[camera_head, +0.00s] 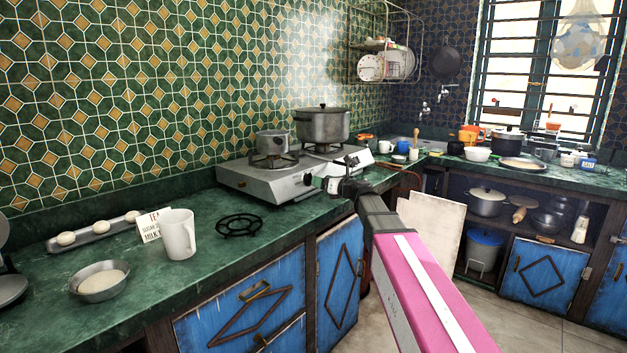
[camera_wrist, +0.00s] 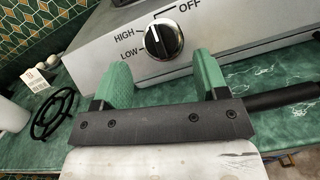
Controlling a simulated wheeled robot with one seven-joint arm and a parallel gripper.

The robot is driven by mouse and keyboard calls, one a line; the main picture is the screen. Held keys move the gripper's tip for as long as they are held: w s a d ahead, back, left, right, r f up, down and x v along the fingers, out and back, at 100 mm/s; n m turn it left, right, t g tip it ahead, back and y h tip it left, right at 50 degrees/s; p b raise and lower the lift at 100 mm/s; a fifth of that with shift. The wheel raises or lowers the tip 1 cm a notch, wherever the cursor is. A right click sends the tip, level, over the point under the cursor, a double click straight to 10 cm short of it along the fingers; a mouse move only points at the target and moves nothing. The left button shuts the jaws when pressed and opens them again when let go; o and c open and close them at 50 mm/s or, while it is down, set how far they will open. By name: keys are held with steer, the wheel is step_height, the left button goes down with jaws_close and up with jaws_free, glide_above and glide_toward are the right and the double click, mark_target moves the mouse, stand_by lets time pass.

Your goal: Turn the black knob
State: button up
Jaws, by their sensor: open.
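In the wrist view, the black knob (camera_wrist: 163,39) with a silver rim and a pale pointer line sits on the hotplate's pale front panel (camera_wrist: 95,62). HIGH and LOW are printed to its left and OFF to its upper right. My gripper (camera_wrist: 161,60) is open, its two green fingers spread to either side below the knob. The knob shows in the gap between them, and I cannot tell whether a finger touches it. In the head view, my gripper (camera_head: 344,176) is at the right front of the hotplate (camera_head: 254,182) and hides part of that panel.
A pan (camera_head: 272,143) and a large pot (camera_head: 323,126) stand on the hotplate. A black burner ring (camera_head: 239,225), a white mug (camera_head: 178,234) and a bowl (camera_head: 99,281) are on the green counter (camera_head: 200,290). A pale board (camera_head: 432,230) leans by the cabinets.

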mark_target(310, 178)
steer(key=shift+x, duration=2.5)
steer(key=c, duration=0.9)
